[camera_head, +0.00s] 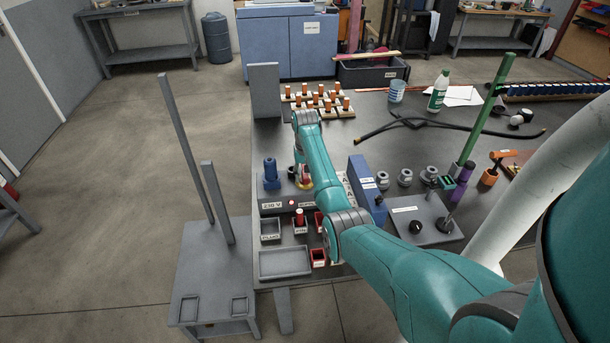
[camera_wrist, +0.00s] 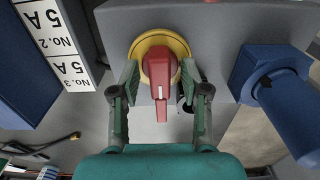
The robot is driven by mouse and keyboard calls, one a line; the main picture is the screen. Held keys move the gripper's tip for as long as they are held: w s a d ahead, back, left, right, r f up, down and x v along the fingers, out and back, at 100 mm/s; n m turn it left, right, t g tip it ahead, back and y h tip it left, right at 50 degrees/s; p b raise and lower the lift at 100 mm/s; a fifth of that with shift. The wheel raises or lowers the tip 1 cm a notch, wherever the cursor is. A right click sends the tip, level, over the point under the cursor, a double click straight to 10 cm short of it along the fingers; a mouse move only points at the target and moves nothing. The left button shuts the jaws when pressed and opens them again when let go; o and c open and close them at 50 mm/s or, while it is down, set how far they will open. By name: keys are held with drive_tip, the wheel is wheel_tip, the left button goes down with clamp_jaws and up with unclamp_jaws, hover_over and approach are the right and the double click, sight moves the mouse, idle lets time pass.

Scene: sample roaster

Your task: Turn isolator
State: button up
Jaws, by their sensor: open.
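The isolator is a red handle (camera_wrist: 159,70) on a round yellow plate (camera_wrist: 178,44), fixed to a grey box (camera_wrist: 217,28). In the wrist view the handle's white mark points down the picture. My gripper (camera_wrist: 160,82) is open, with one finger on each side of the red handle. Gaps show between the handle and both fingers. In the head view a bit of the isolator's yellow plate (camera_head: 306,187) shows below my wrist; my arm hides most of the rest.
A blue socket (camera_wrist: 285,105) stands close to the right finger in the wrist view, and shows in the head view (camera_head: 271,176). A blue block (camera_wrist: 35,65) and a white 5 A label strip (camera_wrist: 58,42) lie to the left. Small bins (camera_head: 271,230) stand at the bench's front.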

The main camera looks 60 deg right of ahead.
clamp_jaws()
